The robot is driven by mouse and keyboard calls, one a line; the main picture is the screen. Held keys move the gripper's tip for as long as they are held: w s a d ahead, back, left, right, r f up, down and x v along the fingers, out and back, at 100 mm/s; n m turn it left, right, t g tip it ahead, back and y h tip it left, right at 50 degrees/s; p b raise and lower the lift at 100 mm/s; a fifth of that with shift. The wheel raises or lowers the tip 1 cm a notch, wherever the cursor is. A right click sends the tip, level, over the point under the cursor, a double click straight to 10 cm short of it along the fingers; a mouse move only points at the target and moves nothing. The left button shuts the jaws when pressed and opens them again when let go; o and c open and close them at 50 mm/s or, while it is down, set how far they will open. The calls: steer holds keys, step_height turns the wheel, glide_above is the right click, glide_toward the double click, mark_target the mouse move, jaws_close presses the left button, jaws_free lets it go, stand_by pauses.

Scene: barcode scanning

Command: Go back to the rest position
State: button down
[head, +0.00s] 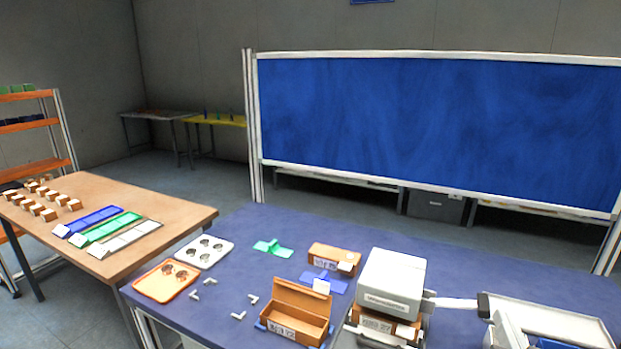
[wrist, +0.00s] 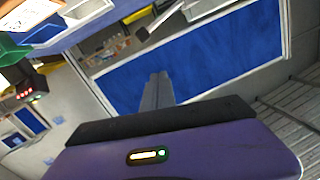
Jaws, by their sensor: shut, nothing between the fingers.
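My gripper (wrist: 157,90) shows in the wrist view as two grey fingers lying together above its purple housing. It is shut and empty, clear of any object. Beyond the fingers the wrist view is tilted, with a blue panel (wrist: 215,60) behind them. I cannot make out my gripper in the head view.
In the head view, a blue-topped table (head: 235,268) holds an open brown box (head: 298,325), a closed brown box (head: 325,252), a white machine (head: 390,280), an orange tray (head: 150,288) and a white tray (head: 186,258). A wooden table (head: 120,195) stands left; a blue panel (head: 430,125) stands behind.

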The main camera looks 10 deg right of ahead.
steer(key=s+a+f+n+t+y, duration=0.2)
steer(key=s+a+n, duration=0.1)
steer(key=s+a, duration=0.35)
steer(key=s+a+f+n+t+y, duration=0.1)
steer(key=s+a+f+n+y, duration=0.2)
steer(key=s+a, duration=0.35)
steer(key=s+a+f+g+y, duration=0.1)
steer(key=s+a+f, duration=0.1)
steer(key=s, duration=0.7)
steer(key=s+a+f+n+g+y, duration=0.1)
steer(key=s+a+f+g, duration=0.1)
steer(key=s, duration=0.7)
steer(key=shift+s+a+f+n+g+y, duration=0.3)
steer(key=shift+a+f, duration=0.5)
steer(key=shift+f, duration=0.1)
